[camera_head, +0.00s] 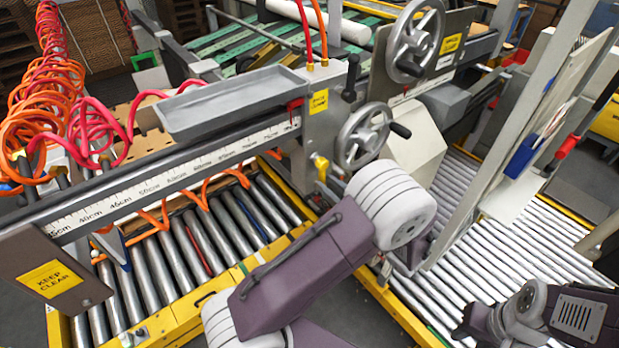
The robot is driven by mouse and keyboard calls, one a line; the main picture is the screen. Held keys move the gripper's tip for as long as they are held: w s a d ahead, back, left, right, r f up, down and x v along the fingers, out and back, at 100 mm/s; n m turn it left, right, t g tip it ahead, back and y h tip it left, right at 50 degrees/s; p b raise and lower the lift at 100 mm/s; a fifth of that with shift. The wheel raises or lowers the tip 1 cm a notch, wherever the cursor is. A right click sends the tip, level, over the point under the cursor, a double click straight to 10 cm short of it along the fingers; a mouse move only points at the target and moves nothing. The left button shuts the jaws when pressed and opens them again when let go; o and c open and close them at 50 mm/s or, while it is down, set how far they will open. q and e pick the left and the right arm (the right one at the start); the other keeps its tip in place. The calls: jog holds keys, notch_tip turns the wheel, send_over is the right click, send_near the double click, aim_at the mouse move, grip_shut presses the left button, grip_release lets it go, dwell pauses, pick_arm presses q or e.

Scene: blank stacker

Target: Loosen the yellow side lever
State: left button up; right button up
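The yellow side lever (321,164) is a small yellow handle low on the side of the grey machine head, left of the lower handwheel (363,136). My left arm reaches up through the middle of the view, and its thick pale wrist is just right of and below the lever. My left gripper (338,182) is mostly hidden at the wrist, close to the lever. I cannot tell whether its fingers touch the lever or how far apart they are. Part of my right arm shows at the lower right, with no gripper fingers clearly visible.
A grey tray (230,105) sits above the ruler beam (170,180). Orange and red hoses (55,90) coil at the left. Roller conveyors run below on the left (185,250) and right (500,245). A second handwheel (415,40) and an upright grey frame stand behind.

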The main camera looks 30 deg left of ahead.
pick_arm(q)
jog(key=shift+w+a, duration=0.25)
jog(key=shift+a, duration=0.4)
jog(key=shift+a+r+p, duration=0.15)
jog(key=shift+r+p, duration=0.05)
jog(key=shift+p, duration=0.1)
jog(key=m+p, duration=0.1)
jog(key=m, duration=0.1)
jog(key=s+m+p, duration=0.1)
jog(key=shift+s+a+r+m, duration=0.1)
jog(key=shift+s+a+m, duration=0.1)
jog(key=shift+m, duration=0.2)
jog(key=s+a+r+m+p, duration=0.1)
jog(key=s+r+m+p, duration=0.25)
jog(key=m+p, duration=1.05)
jog(key=s+d+n, duration=0.1)
jog(key=s+d, duration=0.2)
jog(key=d, duration=0.5)
jog(key=shift+s+r, duration=0.15)
jog(key=shift+r, duration=0.1)
